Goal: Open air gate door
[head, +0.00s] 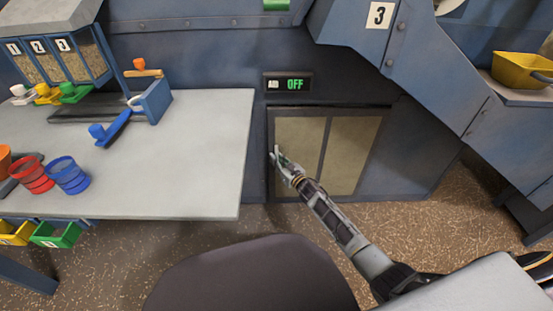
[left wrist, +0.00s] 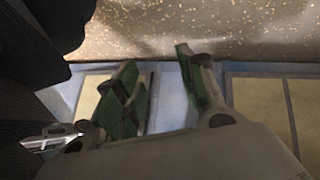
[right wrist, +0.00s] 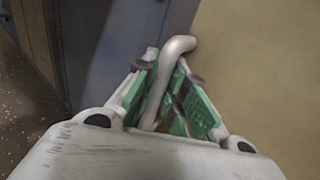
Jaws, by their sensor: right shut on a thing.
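My right gripper (head: 283,164) is at the door's left edge. In the right wrist view my right gripper (right wrist: 170,100) is shut on a grey bent handle (right wrist: 178,46), whose curved end stands out between the green finger pads. The tan door panel (right wrist: 260,60) lies beside it. My left gripper (left wrist: 160,90) shows only in its wrist view, open and empty.
A grey table (head: 200,170) left of the door carries several colored cups and levers. The display (head: 289,84) is above the door. A blue sloped housing (head: 440,80) juts out at the upper right. A dark rounded seat-like shape (head: 250,280) is at the bottom. Speckled floor (head: 400,215) is open before the door.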

